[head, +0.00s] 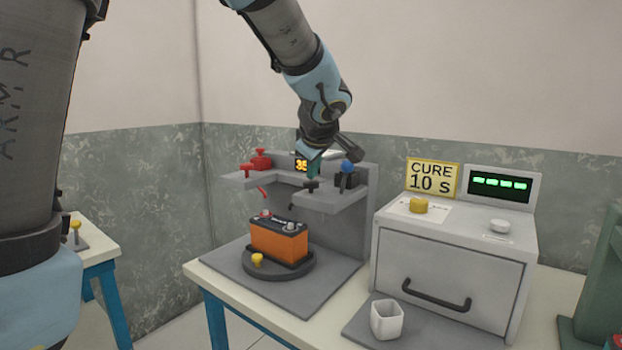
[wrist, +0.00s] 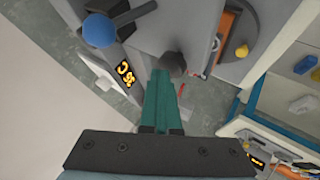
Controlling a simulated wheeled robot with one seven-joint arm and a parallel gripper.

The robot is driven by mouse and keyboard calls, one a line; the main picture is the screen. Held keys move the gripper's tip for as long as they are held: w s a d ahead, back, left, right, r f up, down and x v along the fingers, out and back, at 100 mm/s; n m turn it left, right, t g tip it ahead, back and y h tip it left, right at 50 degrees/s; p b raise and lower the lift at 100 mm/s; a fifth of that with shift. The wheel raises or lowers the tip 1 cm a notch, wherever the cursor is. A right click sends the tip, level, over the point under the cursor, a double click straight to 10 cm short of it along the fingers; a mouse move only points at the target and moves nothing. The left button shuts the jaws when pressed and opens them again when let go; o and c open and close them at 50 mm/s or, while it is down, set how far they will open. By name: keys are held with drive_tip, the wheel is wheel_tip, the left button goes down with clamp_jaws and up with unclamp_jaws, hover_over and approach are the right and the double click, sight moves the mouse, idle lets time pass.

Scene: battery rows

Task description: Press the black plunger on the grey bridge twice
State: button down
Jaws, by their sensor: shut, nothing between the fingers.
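The grey bridge (head: 332,202) stands at the back of the table and carries a black plunger (head: 311,185) on its front shelf. In the wrist view the plunger is a dark round knob (wrist: 173,64) right at my fingertips. My gripper (head: 314,172) points down over it, its teal fingers shut and empty. The fingertips (wrist: 164,78) overlap the knob's near edge in the wrist view; I cannot tell whether they touch it.
A blue knob (head: 347,166) stands right of the plunger, and red fittings (head: 260,159) sit on the bridge's left side. An orange battery (head: 278,241) rests on a round turntable below. A grey oven with a drawer handle (head: 436,295) and a white cup (head: 386,319) are to the right.

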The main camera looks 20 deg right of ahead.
sight(312, 182)
drive_tip(key=shift+f+b, duration=0.3)
drive_tip(key=shift+r, duration=0.15)
idle(0.5)
drive_tip(key=shift+r+p, duration=0.7)
drive_tip(key=shift+r, duration=0.6)
wheel_tip(312, 182, up, 5)
drive_tip(key=shift+r+p, duration=0.1)
drive_tip(key=shift+p, duration=0.95)
